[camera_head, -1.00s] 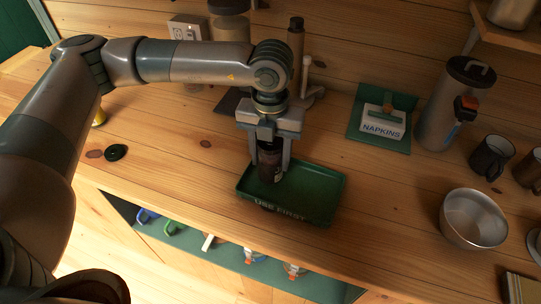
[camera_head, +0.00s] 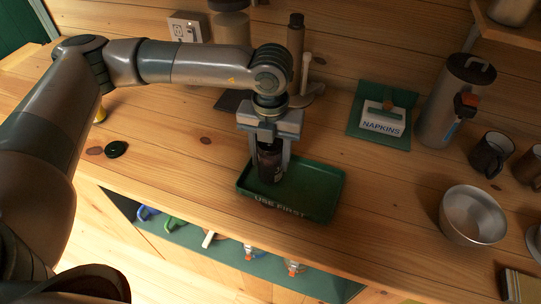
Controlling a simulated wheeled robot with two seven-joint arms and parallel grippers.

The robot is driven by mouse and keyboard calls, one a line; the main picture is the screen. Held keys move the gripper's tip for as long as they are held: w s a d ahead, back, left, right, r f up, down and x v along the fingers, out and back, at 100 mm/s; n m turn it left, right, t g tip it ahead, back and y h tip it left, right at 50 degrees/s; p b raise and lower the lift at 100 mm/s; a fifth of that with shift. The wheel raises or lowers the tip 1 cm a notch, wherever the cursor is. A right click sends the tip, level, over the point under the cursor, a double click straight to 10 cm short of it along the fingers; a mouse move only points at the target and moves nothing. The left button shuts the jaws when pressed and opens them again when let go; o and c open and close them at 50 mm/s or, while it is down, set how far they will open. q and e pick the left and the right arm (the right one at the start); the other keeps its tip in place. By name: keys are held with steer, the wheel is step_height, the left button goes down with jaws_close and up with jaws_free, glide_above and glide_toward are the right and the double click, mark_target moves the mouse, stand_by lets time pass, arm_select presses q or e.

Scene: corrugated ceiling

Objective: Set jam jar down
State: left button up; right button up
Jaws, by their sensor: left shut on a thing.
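The jam jar (camera_head: 269,163) is a dark jar, upright between the fingers of my left gripper (camera_head: 269,160). The gripper points straight down and is shut on the jar. The jar is over the left part of a green tray (camera_head: 318,188) marked "USE FIRST". Its base looks at or very near the tray floor; I cannot tell whether it touches. My right gripper is not in view.
A napkin holder (camera_head: 383,120), a tall metal dispenser (camera_head: 446,105), dark mugs (camera_head: 491,154) and a steel bowl (camera_head: 473,216) stand to the right. A dark round lid (camera_head: 116,149) lies at left. Bottles stand behind my gripper. Wood around the tray is clear.

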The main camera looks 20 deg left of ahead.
arm_select(q)
steer(key=o, duration=1.4)
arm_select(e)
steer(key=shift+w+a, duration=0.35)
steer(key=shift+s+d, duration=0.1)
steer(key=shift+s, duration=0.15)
